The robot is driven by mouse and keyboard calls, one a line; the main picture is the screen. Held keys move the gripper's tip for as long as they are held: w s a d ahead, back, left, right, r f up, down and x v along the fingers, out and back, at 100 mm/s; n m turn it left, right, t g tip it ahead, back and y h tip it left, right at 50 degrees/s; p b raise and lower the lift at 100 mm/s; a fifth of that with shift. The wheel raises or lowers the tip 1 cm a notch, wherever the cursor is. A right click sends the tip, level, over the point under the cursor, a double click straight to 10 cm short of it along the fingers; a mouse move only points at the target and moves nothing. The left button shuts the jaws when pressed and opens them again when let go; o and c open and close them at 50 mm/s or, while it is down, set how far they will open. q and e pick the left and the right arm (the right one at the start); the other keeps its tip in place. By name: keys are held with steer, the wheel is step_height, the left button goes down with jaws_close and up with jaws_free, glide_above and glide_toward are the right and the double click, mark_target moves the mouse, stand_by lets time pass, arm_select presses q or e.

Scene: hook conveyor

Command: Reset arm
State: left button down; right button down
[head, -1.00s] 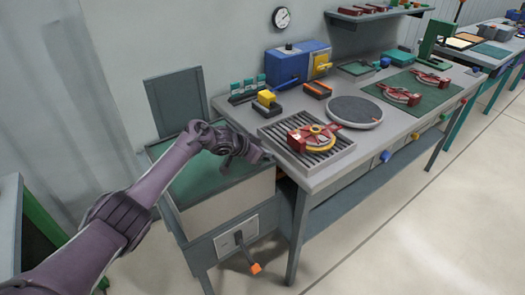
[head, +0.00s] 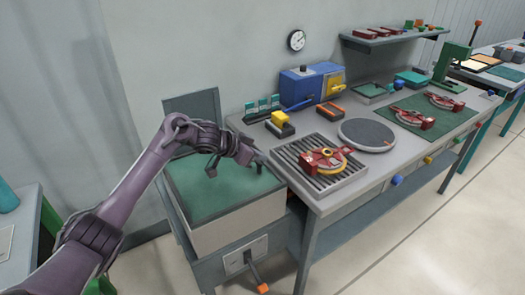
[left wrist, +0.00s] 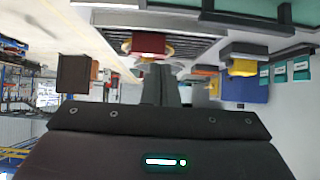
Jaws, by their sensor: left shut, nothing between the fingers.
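My left arm, purple-grey, comes in from the left in the head view. Its gripper (head: 262,160) is shut and empty above the green-lined bin, by the left end of the workbench (head: 392,172). In the left wrist view the closed fingers (left wrist: 166,86) stand together with nothing between them. A red clamp-like part with a yellow ring (head: 325,160) lies on the slatted rack (head: 346,183), to the right of the gripper and apart from it. My right gripper is not in view.
The green-lined bin (head: 205,214) has its lid (head: 192,104) raised. A round dark disc (head: 367,134), a blue-and-yellow box (head: 305,86) and a green mat (head: 410,122) with red parts are on the bench. An orange-tipped lever (head: 262,288) sticks out below the bin.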

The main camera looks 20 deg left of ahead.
arm_select(q)
steer(key=s+d+f+t+y, duration=0.1)
steer(key=s+d+f+y, duration=0.2)
steer(key=s+d+f, duration=0.6)
steer(key=s+a+f+n+g+y, duration=0.1)
steer(key=s+a+n+g+y, duration=0.15)
steer(key=s, duration=1.15)
steer(key=s+a+f+n+g+y, duration=0.1)
steer(key=s+a+n+g, duration=0.25)
steer(key=s, duration=1.15)
step_height(320, 180, down, 31)
steer(key=s+a, duration=0.1)
steer(key=s, duration=0.1)
steer(key=s+a+f+g, duration=0.1)
steer(key=s+a+f, duration=0.2)
steer(key=s+f, duration=1.3)
steer(key=s, duration=0.3)
steer(key=shift+a+g, duration=0.2)
steer(key=shift+g, duration=0.2)
